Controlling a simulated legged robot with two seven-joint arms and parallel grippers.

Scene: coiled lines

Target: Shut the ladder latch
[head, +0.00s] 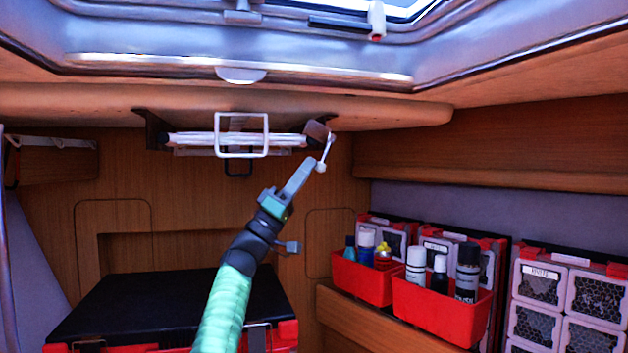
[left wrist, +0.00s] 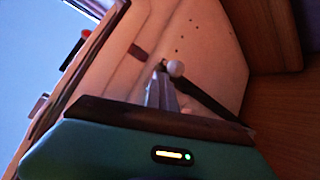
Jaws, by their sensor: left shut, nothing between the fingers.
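The folded ladder (head: 190,139) is stowed under the ceiling at the back, with a white wire loop (head: 242,156) in front of it. At its right end is a dark bracket (head: 317,129) with the latch, a thin white lever (head: 327,150) hanging down, slightly tilted, to a white ball knob (head: 321,168). My left gripper (head: 309,163) is shut and empty, its tips just left of the knob. In the left wrist view the knob (left wrist: 175,68) shows right beside the fingertips (left wrist: 160,69). I cannot tell whether they touch. My right gripper is out of view.
The hatch frame (head: 240,58) is overhead. Red bins (head: 440,310) with bottles stand on a shelf at the right, near red-framed drawers (head: 540,285). A black-topped case (head: 150,305) is below left. The space around my gripper is open.

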